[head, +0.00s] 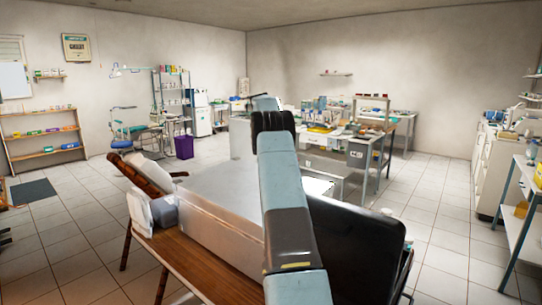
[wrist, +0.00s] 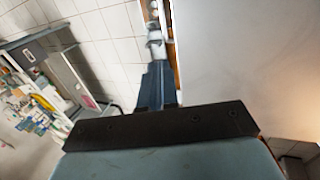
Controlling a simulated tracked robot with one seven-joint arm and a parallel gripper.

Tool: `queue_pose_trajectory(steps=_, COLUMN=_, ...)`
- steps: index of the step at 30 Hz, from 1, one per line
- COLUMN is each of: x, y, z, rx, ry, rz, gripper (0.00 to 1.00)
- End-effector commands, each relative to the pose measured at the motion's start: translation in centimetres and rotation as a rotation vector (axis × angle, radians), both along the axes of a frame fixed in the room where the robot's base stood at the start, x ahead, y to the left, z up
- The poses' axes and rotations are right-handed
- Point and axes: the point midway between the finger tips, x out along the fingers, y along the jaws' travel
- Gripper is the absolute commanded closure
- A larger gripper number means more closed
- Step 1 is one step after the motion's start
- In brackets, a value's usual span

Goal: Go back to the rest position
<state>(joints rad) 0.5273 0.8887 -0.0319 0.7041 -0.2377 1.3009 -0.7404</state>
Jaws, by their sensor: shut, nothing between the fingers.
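My gripper (wrist: 157,80) shows in the wrist view as narrow dark blue fingers beyond a black bar. The fingers are together with nothing seen between them. A pale metallic shape lies in line with their tips; I cannot tell whether it belongs to the gripper. In the head view my arm rises through the middle of the picture, and the gripper cannot be made out there.
A wooden table (head: 187,262) carrying a large grey case (head: 222,215) stands close in front. A black padded piece (head: 355,248) is at its right. Cluttered workbenches (head: 325,140) stand behind, with a shelving unit (head: 525,195) at right. Tiled floor (head: 60,235) is open at left.

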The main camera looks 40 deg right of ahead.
Motion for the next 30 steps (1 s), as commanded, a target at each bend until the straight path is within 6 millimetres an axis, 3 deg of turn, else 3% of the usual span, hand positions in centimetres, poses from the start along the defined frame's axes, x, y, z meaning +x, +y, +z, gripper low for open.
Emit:
queue_pose_trajectory(steps=6, x=0.1, y=0.4, z=4.1, rx=-0.002, ry=-0.002, rz=0.003, gripper=1.00)
queue_pose_trajectory(steps=9, x=0.1, y=0.5, z=4.9, rx=-0.001, ry=0.000, rz=0.002, gripper=1.00)
queue_pose_trajectory(steps=23, x=0.0, y=0.9, z=6.4, rx=0.000, ry=-0.002, rz=0.003, gripper=1.00)
queue_pose_trajectory(steps=26, x=-0.1, y=1.8, z=7.3, rx=0.002, ry=-0.010, rz=0.004, gripper=1.00)
queue_pose_trajectory(steps=30, x=-0.5, y=4.9, z=10.0, rx=0.010, ry=-0.039, rz=0.002, gripper=1.00)
